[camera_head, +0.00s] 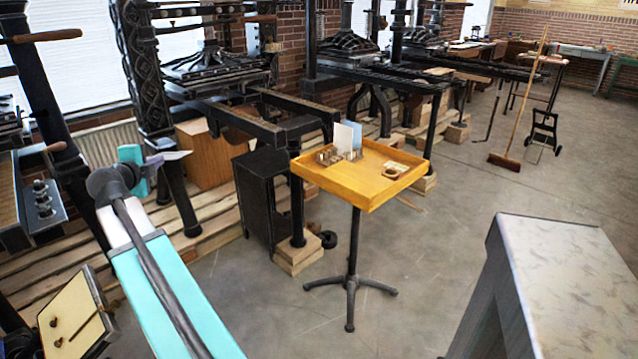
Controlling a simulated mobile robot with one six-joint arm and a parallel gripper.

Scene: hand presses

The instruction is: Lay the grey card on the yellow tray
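The yellow tray (375,197) sits level on top of a dark stand with a splayed foot, near the middle of the view. A pale grey-white card (343,138) and a light blue card (355,132) stand upright in a small metal holder (328,156) at the tray's back left. My gripper (172,156) is at the end of my teal arm, left of the tray and well apart from it. A thin pale grey piece shows at its tip; I cannot tell whether this is a card or part of the gripper. Its fingers are too small to make out.
A small round brown item (390,173) and a pale paper lie in the tray's right part. Black iron presses (200,75) on wooden beams stand behind and left. A pale-topped table (565,270) is at the right front. A broom (525,105) stands farther back.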

